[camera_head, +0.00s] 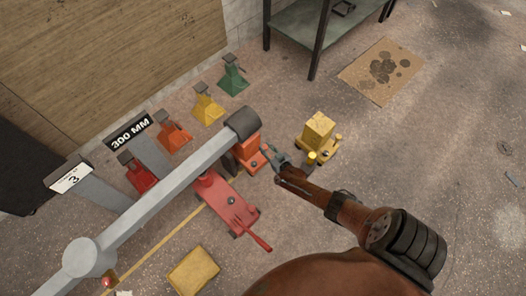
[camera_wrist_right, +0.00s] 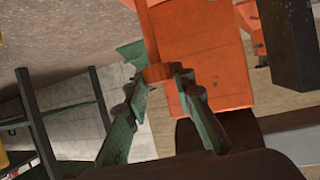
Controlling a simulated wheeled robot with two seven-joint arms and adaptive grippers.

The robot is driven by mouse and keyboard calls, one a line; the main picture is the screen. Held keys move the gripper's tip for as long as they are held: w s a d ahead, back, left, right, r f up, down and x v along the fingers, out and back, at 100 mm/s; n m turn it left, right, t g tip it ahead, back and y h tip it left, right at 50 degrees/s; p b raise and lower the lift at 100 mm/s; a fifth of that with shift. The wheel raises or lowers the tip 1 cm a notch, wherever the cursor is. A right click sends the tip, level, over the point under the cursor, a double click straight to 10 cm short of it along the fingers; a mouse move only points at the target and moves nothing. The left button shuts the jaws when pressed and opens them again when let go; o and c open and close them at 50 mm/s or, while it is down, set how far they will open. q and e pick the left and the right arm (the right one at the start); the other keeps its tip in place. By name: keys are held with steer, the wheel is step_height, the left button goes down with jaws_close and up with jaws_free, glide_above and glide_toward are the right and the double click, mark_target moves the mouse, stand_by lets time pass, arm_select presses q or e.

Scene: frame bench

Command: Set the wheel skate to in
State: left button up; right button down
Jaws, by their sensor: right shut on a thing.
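An orange unit with an upright block (camera_head: 247,146), which looks like the wheel skate, stands at the dark-capped end of the grey beam (camera_head: 165,190). The beam end hides part of it. My right gripper (camera_head: 269,154) reaches it from the right, at its near right side. In the right wrist view, the right gripper (camera_wrist_right: 160,76) is shut on a small orange handle, and the large orange block (camera_wrist_right: 205,55) fills the space behind. Whether the skate sits fully under the beam cannot be told. My left gripper is not in view.
A yellow unit with a block (camera_head: 319,132) stands close to the right of my right gripper. A red trolley jack (camera_head: 222,198) lies near the beam. Several coloured stands, including a green one (camera_head: 233,78), line the wall.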

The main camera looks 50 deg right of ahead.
steer(key=c, duration=1.6)
jaws_free()
steer(key=shift+w, duration=0.25)
steer(key=shift+s, duration=0.1)
steer(key=shift+s+a, duration=0.5)
steer(key=shift+s, duration=0.1)
steer(key=v, duration=1)
steer(key=shift+s+d+r, duration=0.3)
steer(key=shift+s, duration=0.05)
